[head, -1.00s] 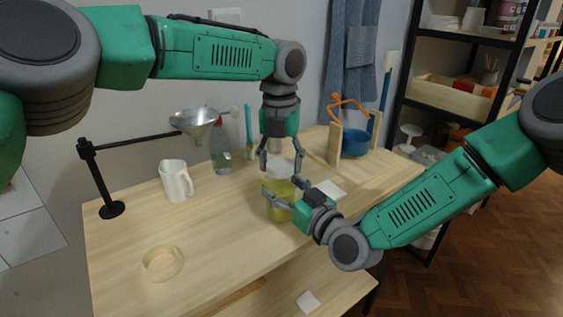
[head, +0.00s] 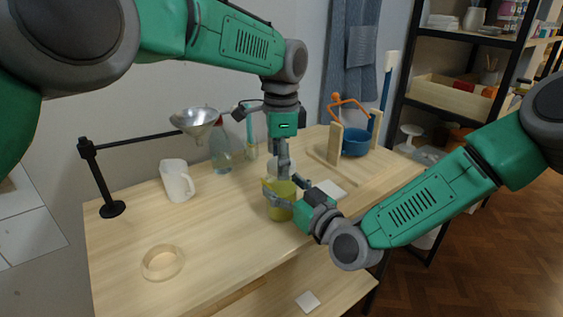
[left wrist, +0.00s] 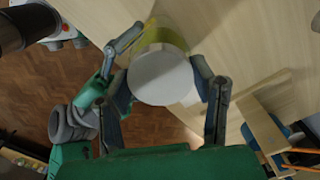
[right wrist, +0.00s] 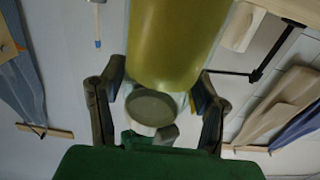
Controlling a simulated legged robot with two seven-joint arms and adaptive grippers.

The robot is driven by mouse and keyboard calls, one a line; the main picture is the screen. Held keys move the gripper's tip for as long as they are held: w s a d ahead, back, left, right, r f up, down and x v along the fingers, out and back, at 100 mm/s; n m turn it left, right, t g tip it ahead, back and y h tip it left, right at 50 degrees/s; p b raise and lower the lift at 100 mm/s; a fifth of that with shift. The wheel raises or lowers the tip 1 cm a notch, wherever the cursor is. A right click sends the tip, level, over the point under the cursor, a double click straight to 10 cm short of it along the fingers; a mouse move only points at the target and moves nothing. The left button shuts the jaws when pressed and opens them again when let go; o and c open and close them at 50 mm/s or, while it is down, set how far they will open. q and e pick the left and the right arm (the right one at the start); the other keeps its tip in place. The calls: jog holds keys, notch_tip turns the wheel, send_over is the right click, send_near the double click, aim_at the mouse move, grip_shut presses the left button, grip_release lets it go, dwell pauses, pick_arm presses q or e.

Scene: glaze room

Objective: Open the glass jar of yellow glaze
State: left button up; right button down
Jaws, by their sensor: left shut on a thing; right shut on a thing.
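The glass jar of yellow glaze (head: 282,208) stands upright near the middle of the wooden table; its yellow side fills the top of the right wrist view (right wrist: 172,40). Its round white lid (left wrist: 162,76) sits between my left gripper's fingers in the left wrist view. My left gripper (head: 284,166) points down from above and is shut on the lid. My right gripper (head: 280,192) reaches in from the right and is shut on the jar's body. My fingers partly hide the lid's edge, so I cannot tell whether lid and jar are apart.
A white pitcher (head: 177,182), a metal funnel (head: 195,120) on a black stand (head: 112,208) and a clear bottle (head: 220,155) stand behind left. A pale ring (head: 163,262) lies front left. The front table is mostly clear.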

pick_arm(q)
jog(key=n, duration=0.4)
jog(key=shift+s+d+n, duration=0.1)
jog(key=shift+d+n, duration=0.15)
jog(key=shift+n, duration=0.15)
jog(key=n, duration=0.4)
jog(key=shift+d, duration=0.15)
